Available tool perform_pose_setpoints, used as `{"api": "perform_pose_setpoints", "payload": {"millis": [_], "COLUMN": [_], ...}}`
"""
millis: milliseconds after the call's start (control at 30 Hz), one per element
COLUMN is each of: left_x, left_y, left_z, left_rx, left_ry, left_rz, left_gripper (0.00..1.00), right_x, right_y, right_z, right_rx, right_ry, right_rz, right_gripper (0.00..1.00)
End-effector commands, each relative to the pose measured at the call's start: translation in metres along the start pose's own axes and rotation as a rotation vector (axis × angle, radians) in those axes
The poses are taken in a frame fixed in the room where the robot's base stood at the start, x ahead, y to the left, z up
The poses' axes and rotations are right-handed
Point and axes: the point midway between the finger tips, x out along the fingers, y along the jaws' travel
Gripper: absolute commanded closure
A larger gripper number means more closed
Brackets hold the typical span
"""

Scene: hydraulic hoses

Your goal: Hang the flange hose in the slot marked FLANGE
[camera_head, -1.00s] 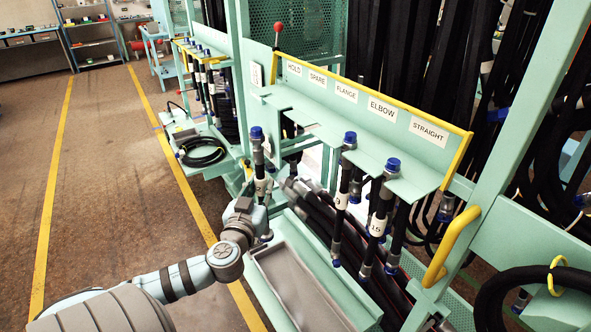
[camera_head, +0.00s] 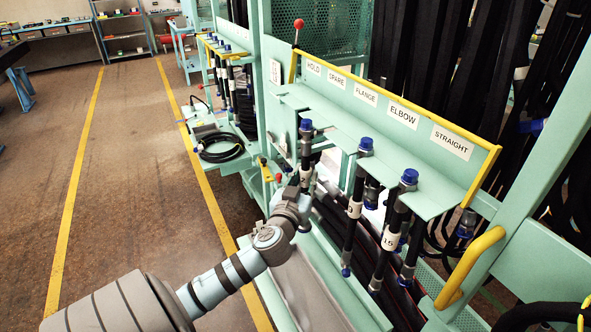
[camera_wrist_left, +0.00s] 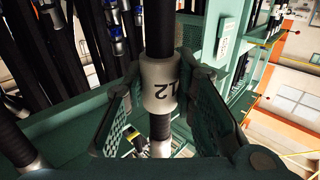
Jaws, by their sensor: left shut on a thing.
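My left gripper (camera_head: 303,190) is shut on a black hose (camera_head: 306,157) with a blue cap on top and a white tag. In the left wrist view the fingers (camera_wrist_left: 162,100) close around this tag, which reads 12 (camera_wrist_left: 158,86). The hose hangs roughly upright in front of the rack's shelf, left of the other hoses. I cannot tell whether it touches the shelf, and its end type is unclear. The FLANGE label (camera_head: 366,94) is on the sloped panel, between SPARE (camera_head: 336,80) and ELBOW (camera_head: 404,115). My right gripper is out of view.
Two tagged hoses with blue caps, one (camera_head: 354,210) and another marked 15 (camera_head: 389,240), hang along the shelf (camera_head: 425,198) to the right. A yellow handle (camera_head: 468,268) sticks out at the right. A grey tray (camera_head: 310,290) lies below. Floor is clear at left.

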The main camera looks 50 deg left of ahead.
Motion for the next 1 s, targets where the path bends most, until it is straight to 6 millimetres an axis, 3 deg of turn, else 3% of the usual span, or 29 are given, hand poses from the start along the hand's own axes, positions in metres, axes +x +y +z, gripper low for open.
{"api": "perform_pose_setpoints", "payload": {"millis": [800,1000], "left_x": [0.050,0.052], "left_y": [0.049,0.051], "left_z": [0.001,0.005], "left_rx": [0.000,0.001], "left_ry": [0.001,0.001], "left_rz": [-0.001,-0.001], "left_gripper": [1.00,1.00], "right_x": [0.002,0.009], "right_y": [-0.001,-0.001], "right_z": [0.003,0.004], "right_rx": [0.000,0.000], "right_ry": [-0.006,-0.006], "right_rz": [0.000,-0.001], "right_gripper": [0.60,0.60]}}
